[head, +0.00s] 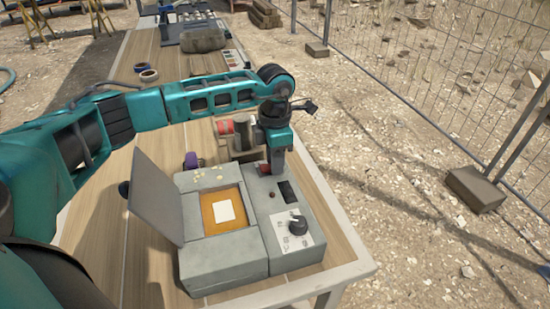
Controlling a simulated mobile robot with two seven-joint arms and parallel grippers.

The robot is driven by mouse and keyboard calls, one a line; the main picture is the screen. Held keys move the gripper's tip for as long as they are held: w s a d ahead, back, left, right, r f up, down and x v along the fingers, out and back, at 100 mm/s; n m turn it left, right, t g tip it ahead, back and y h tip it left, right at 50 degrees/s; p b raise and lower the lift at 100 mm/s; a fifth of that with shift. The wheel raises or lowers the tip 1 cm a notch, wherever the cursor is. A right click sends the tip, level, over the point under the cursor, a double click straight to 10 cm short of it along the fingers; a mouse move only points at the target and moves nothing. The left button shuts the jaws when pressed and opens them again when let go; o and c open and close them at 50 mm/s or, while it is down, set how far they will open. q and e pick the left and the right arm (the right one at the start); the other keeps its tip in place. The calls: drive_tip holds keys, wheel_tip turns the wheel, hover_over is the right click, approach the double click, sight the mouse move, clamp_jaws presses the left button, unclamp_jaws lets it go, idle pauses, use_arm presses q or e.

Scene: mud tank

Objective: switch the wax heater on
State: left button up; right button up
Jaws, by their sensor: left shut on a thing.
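The wax heater (219,266) is a grey box at the near end of the wooden table. Its flat lid (158,195) stands open on the left, and a white square lies in the orange well (208,218). The control side on the right has a black knob (297,225), a dark window (287,191) and a small brownish round lamp or button (271,194). My left gripper (267,169) points down at the far end of this control side, shut on a small red switch there. The fingers hide most of the switch. My right gripper is out of view.
Behind the heater stand a red-and-dark cylinder (243,132) and a purple object (191,160). Ring-shaped items (147,74) and a grey-green case (203,37) lie farther back. A wire fence (440,85) on block feet runs along the right, beyond open gravel.

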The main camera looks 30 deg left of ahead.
use_arm(q)
clamp_jaws()
drive_tip(key=shift+s+a+f+t+h+b, duration=0.15)
drive_tip(key=shift+t+h+b, duration=0.2)
drive_tip(key=shift+b, duration=0.3)
drive_tip(key=shift+s+a+f+t+h+b, duration=0.1)
drive_tip(key=shift+s+a+t+h+b, duration=0.1)
drive_tip(key=shift+t+h+b, duration=0.75)
drive_tip(key=shift+r+t+b, duration=0.3)
drive_tip(key=shift+r+b, duration=0.05)
drive_tip(key=shift+b, duration=0.5)
drive_tip(key=shift+r, duration=0.15)
drive_tip(key=o, duration=0.8)
unclamp_jaws()
drive_tip(key=v, duration=1.3)
